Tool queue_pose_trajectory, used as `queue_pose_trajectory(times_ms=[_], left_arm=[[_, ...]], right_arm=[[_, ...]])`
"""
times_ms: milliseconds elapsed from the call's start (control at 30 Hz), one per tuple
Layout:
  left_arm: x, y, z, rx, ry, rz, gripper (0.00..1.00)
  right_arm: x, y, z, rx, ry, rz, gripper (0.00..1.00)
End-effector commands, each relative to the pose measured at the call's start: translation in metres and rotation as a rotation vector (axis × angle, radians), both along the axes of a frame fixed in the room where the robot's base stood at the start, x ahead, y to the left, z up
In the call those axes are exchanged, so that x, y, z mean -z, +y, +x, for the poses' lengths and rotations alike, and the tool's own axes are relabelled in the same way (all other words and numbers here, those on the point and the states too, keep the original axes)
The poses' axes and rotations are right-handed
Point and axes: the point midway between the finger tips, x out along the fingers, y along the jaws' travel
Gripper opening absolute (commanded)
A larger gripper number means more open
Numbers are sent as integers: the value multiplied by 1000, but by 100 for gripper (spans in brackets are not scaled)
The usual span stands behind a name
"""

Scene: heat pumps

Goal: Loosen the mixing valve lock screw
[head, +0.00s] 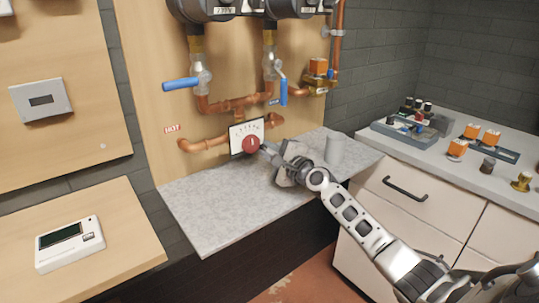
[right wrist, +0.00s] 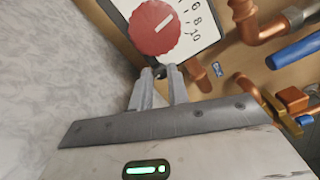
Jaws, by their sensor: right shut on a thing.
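The mixing valve has a red round knob (head: 251,144) in front of a white dial plate (head: 237,133) with numbers, on the copper pipes of the wooden panel. In the right wrist view the red knob (right wrist: 155,27) has a white pointer mark, and the dial (right wrist: 196,22) shows beside it. My right gripper (head: 266,147) reaches in from the right, its tips close by the knob's edge. In the wrist view its fingertips (right wrist: 165,72) are closed on a small dark piece just below the knob, the lock screw, mostly hidden between them. My left gripper is out of view.
Blue-handled valves (head: 181,84) and copper pipes surround the dial. A grey cylinder (head: 334,148) stands on the stone shelf (head: 220,222) behind my right arm. Several fittings lie on the right counter (head: 470,182). The shelf's left part is clear.

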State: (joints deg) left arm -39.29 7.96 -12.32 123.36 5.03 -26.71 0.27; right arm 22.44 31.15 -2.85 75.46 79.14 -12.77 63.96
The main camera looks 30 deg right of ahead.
Motion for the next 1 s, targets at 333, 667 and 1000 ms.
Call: queue_pose_trajectory(times_ms=[333, 667, 1000], left_arm=[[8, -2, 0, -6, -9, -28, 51], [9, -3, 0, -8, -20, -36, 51], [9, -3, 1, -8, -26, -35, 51]], right_arm=[[3, 0, 0, -1, -22, -312, 0], [2, 0, 0, -2, -38, -513, 0], [2, 0, 0, -2, -43, -589, 0]])
